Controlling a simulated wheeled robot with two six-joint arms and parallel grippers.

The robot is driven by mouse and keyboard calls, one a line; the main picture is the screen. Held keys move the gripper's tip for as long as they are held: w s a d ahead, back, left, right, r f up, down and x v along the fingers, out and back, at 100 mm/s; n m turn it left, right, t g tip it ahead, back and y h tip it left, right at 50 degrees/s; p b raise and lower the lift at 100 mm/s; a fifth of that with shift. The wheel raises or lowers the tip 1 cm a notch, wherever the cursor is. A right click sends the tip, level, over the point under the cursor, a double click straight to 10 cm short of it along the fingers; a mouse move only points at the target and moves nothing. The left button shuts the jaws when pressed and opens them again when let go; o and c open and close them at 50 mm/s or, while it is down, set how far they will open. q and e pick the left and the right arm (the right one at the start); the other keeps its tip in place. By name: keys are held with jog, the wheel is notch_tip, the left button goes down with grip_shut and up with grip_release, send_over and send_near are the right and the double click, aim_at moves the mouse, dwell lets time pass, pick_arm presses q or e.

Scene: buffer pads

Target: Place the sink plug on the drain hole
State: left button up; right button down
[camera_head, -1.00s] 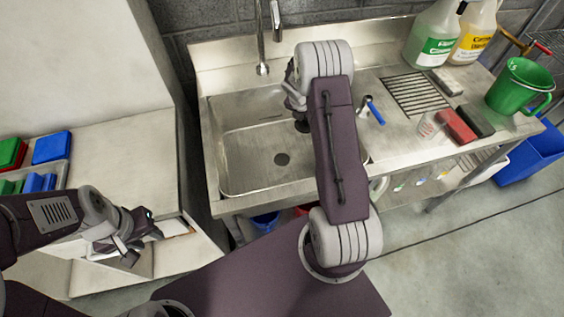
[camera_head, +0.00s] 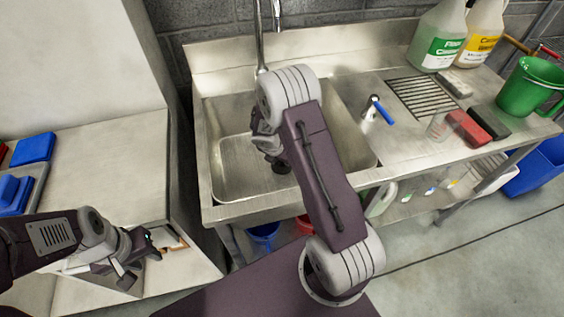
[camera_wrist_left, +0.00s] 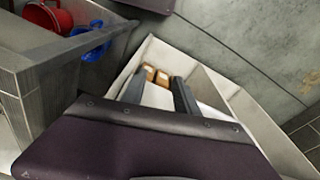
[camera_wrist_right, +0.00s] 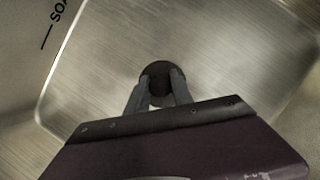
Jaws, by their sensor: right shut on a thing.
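The steel sink basin (camera_head: 232,165) is left of centre in the head view. My right gripper (camera_head: 274,160) reaches down into it. In the right wrist view, the fingers (camera_wrist_right: 159,92) are shut on the dark round sink plug (camera_wrist_right: 162,72). The plug also shows as a dark spot under the gripper in the head view (camera_head: 281,168). The drain hole does not show apart from it; I cannot tell whether the plug touches the basin floor. My left gripper (camera_head: 130,270) is open and empty at the left, with its fingers (camera_wrist_left: 158,90) apart over an open compartment.
A faucet (camera_head: 260,45) stands behind the basin. Blue items (camera_head: 33,148) lie on the left cabinet. The basin floor around the plug is clear.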

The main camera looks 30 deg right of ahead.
jog(key=shift+f, duration=0.15)
jog(key=c, duration=1.1)
grip_release()
jog(key=shift+r, duration=0.25)
jog(key=p+v, duration=0.5)
jog(key=v, duration=0.7)
jog(key=shift+s, duration=0.1)
